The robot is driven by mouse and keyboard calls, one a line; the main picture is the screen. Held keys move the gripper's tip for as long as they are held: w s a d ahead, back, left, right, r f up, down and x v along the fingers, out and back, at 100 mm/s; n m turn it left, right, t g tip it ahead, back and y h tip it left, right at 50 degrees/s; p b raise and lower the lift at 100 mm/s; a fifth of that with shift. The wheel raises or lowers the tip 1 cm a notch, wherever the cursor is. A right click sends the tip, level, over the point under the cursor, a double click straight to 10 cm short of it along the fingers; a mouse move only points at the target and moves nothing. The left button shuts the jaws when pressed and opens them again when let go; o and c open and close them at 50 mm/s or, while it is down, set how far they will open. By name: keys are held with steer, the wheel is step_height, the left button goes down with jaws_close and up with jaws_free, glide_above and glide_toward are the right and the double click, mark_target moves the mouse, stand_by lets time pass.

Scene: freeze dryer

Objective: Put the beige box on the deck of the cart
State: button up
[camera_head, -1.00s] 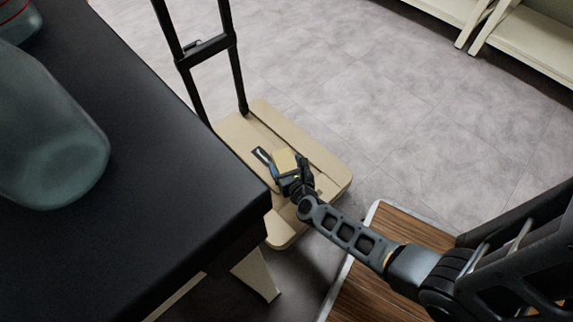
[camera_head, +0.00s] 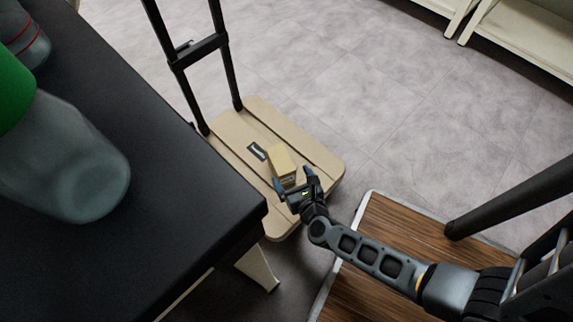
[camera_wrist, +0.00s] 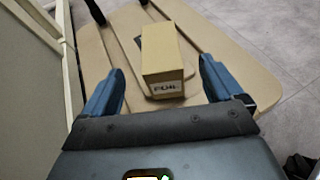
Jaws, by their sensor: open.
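The beige box (camera_head: 282,163) rests on the tan deck of the cart (camera_head: 228,147), right of a small dark label on the deck. In the wrist view the box (camera_wrist: 161,55) shows a white label with dark letters on its near end, and the deck (camera_wrist: 215,45) spreads around it. My gripper (camera_head: 295,182) is open and empty, just on the near side of the box. In the wrist view its blue fingers (camera_wrist: 160,78) stand apart to the left and right of the box's near end, with gaps on both sides.
A black-topped table (camera_head: 150,180) with a large bottle (camera_head: 65,160) stands at the left, its corner close to the deck. The cart's black handle (camera_head: 205,47) rises at the deck's far left. A wood-grain surface (camera_head: 400,240) lies at the lower right.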

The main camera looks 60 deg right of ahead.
steer(key=shift+v, duration=1.25)
steer(key=s+a+r+m+t+y, duration=0.1)
steer(key=s+a+r+m+y, duration=0.2)
steer(key=r+m, duration=0.6)
steer(key=s+a+r+m+t+y, duration=0.1)
steer(key=s+a+r+m, duration=0.4)
steer(key=r, duration=0.9)
steer(key=s+a+r+m+t+y, duration=0.2)
steer(key=s+a+r+m+y, duration=0.2)
steer(key=s+r+m, duration=0.3)
step_height(320, 180, up, 5)
steer(key=m, duration=0.7)
steer(key=shift+r+y, duration=0.2)
steer(key=shift+y, duration=0.1)
